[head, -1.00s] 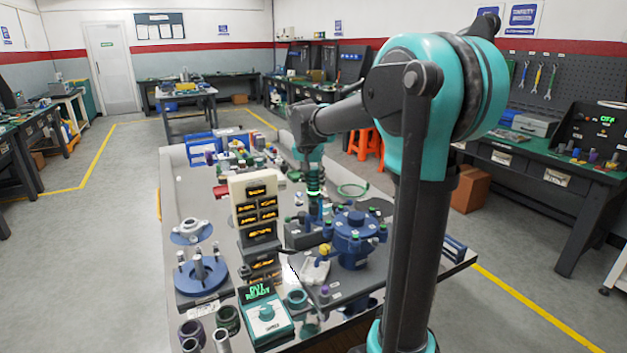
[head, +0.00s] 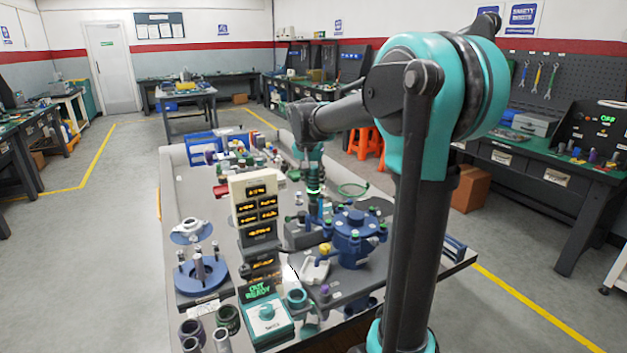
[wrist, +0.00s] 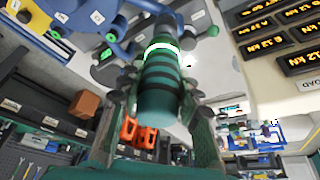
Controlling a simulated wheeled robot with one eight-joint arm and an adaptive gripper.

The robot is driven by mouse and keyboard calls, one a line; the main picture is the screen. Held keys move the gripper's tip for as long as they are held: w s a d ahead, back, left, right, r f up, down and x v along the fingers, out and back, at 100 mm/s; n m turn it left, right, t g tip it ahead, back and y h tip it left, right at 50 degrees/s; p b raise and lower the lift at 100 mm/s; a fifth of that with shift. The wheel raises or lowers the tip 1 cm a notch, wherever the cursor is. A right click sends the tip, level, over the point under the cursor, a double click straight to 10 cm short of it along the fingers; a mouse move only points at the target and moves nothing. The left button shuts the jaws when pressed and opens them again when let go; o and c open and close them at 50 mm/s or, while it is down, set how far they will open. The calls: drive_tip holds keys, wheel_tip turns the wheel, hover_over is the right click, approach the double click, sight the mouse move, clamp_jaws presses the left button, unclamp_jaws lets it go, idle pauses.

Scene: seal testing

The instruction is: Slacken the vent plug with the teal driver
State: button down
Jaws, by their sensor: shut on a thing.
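My gripper (wrist: 158,97) is shut on the teal driver (wrist: 162,70), whose dark-banded handle and bright ring show between the two fingers in the wrist view. In the head view the driver (head: 313,205) hangs roughly upright below my arm, beside the blue flanged housing (head: 352,250) with green-topped studs. Its lower end is by a grey block (head: 299,236) left of the housing. I cannot make out the vent plug, nor whether the driver's tip touches anything.
A cream display tower (head: 252,190) with amber readouts stands close to the left of the driver. A teal control box (head: 268,318) with a green-lit screen is in front. Blue fixtures (head: 203,272) and several cups crowd the table's left side. A green hose loop (head: 352,190) lies behind.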

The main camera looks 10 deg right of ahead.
sight(313, 166)
drive_tip(key=shift+r, duration=3.5)
